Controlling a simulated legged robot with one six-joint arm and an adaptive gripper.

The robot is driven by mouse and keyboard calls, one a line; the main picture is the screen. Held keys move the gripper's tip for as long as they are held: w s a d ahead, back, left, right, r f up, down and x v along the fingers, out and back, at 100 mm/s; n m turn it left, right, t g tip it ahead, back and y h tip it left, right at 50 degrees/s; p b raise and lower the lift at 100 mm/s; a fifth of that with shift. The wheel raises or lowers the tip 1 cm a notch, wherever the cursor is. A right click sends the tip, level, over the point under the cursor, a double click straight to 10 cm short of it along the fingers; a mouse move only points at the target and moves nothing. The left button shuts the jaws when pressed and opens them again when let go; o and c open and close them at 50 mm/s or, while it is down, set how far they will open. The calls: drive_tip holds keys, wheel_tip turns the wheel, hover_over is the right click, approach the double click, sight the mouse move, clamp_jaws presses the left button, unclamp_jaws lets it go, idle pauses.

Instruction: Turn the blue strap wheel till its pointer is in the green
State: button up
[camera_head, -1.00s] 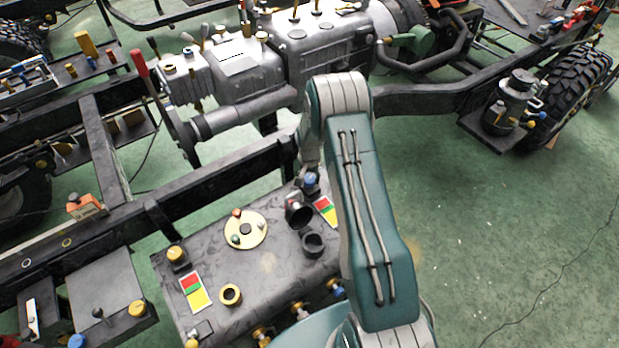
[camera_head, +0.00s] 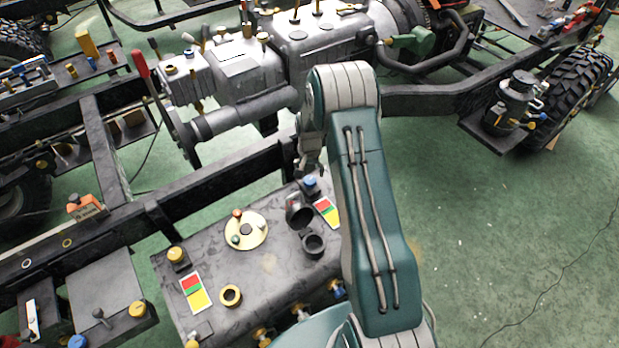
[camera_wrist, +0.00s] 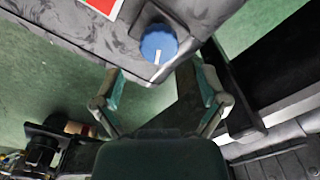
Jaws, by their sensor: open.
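The blue strap wheel (camera_head: 310,182) is a small round knob on the far right corner of the dark grey tank (camera_head: 270,265). It also shows in the wrist view (camera_wrist: 158,41), with a white pointer line running towards the lower edge of the picture. A coloured card (camera_head: 327,212) with red, yellow and green lies beside it; only its red part (camera_wrist: 103,4) shows clearly in the wrist view. My gripper (camera_head: 309,168) is just above the wheel. In the wrist view its fingers (camera_wrist: 159,80) are spread, apart from the wheel, with nothing between them.
A black open cap (camera_head: 299,215) and a dark ring fitting (camera_head: 313,244) stand close to the wheel. The chassis rail (camera_head: 215,178) runs just behind the tank. The green floor (camera_head: 480,220) to the right is mostly clear.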

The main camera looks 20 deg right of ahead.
sight(310, 180)
wheel_tip(310, 180, up, 7)
drive_tip(key=shift+r, duration=0.2)
idle(0.5)
